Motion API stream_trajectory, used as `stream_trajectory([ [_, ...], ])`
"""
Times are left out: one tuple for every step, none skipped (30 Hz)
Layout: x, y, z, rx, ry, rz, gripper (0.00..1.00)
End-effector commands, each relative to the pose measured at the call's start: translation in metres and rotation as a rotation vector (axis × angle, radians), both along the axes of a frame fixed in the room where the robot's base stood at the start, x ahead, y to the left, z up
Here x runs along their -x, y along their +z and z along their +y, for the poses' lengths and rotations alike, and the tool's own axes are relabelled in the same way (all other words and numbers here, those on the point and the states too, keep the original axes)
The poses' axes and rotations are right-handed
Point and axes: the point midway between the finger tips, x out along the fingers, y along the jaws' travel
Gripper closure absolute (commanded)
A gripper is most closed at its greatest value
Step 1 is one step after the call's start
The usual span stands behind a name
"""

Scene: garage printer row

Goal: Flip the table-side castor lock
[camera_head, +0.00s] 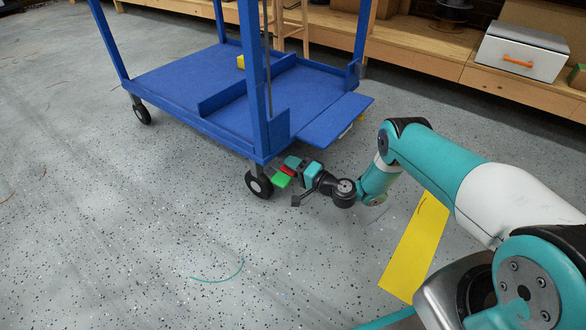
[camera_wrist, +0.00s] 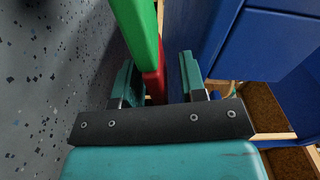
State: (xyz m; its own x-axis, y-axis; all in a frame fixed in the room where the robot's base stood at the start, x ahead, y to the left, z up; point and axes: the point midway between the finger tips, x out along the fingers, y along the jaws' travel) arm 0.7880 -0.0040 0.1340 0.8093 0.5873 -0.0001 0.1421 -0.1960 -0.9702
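The castor (camera_head: 259,185) at the near corner of the blue cart has a black wheel with a pale hub and stands on the floor. Its lock lever shows a green part (camera_head: 281,179) and a red part (camera_head: 288,170) beside the wheel. My gripper (camera_head: 295,166) is low at this castor, at the lever. In the wrist view, the lever's green part (camera_wrist: 138,28) rises from its red part (camera_wrist: 154,86) between my two teal fingers. The fingers are apart, with a visible gap on the right of the lever. Contact on the left cannot be told.
The blue cart (camera_head: 170,83) has posts and a side flap (camera_head: 334,118) just above my arm. Another castor (camera_head: 142,115) is at its left corner. A yellow floor strip (camera_head: 415,245) lies under my arm. A wooden bench (camera_head: 430,60) with a grey-white box (camera_head: 521,52) stands behind.

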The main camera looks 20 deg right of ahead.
Motion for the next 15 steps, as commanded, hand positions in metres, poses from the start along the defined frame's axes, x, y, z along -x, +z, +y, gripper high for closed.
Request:
stream_trajectory([
  [0.0001, 0.0001, 0.0, 0.0, 0.0, 0.0, 0.62],
  [0.0001, 0.0, -0.0001, 0.0, 0.0, 0.0, 0.64],
  [0.0001, 0.0, -0.0001, 0.0, 0.0, 0.0, 0.73],
  [0.0001, -0.0001, -0.0001, 0.0, 0.0, 0.0, 0.8],
  [0.0001, -0.0001, -0.0001, 0.0, 0.0, 0.0, 0.87],
  [0.0001, -0.0001, 0.0, 0.0, 0.0, 0.0, 0.96],
  [0.0002, -0.0001, -0.0001, 0.0, 0.0, 0.0, 1.0],
  [0.0002, -0.0001, -0.0001, 0.0, 0.0, 0.0, 1.0],
  [0.0002, -0.0001, -0.0001, 0.0, 0.0, 0.0, 1.0],
  [0.0002, -0.0001, -0.0001, -0.001, 0.0, 0.001, 1.0],
  [0.0002, -0.0002, -0.0001, -0.001, 0.0, 0.001, 1.0],
  [0.0002, -0.0003, -0.0001, -0.002, 0.0, 0.002, 1.0],
  [0.0002, -0.0004, -0.0001, -0.004, 0.0, 0.003, 1.0],
  [0.0001, -0.0006, -0.0002, -0.007, 0.0, 0.005, 1.0],
  [0.0001, -0.001, -0.0002, -0.013, 0.0, 0.009, 1.0],
])
